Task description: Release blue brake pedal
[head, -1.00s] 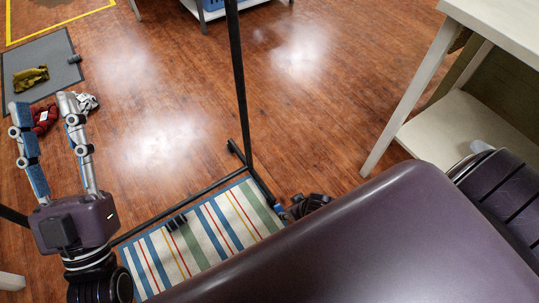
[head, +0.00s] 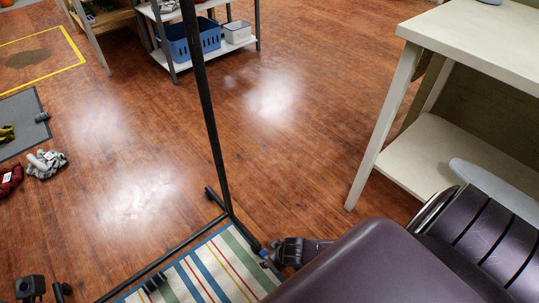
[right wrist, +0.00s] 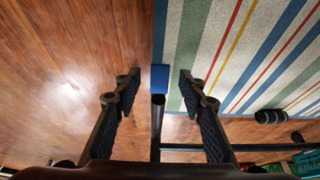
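The blue brake pedal (right wrist: 160,78) sits at the end of a black rack's base bar, at the edge of the striped rug. It shows in the head view as a small blue patch (head: 264,252). My right gripper (right wrist: 156,92) is open, one finger on each side of the pedal, with gaps to both fingers. In the head view the right gripper (head: 285,252) is partly seen beside the pedal, the rest hidden behind my purple arm. Small dark parts (head: 45,289) at the lower left edge may belong to my left gripper; its opening cannot be told.
The black rack post (head: 210,110) rises from its base across the head view. The striped rug (head: 225,265) lies underneath. A white table (head: 480,35) with a lower shelf stands at right. A shelf with a blue basket (head: 190,42) is at the back. Open wooden floor lies between.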

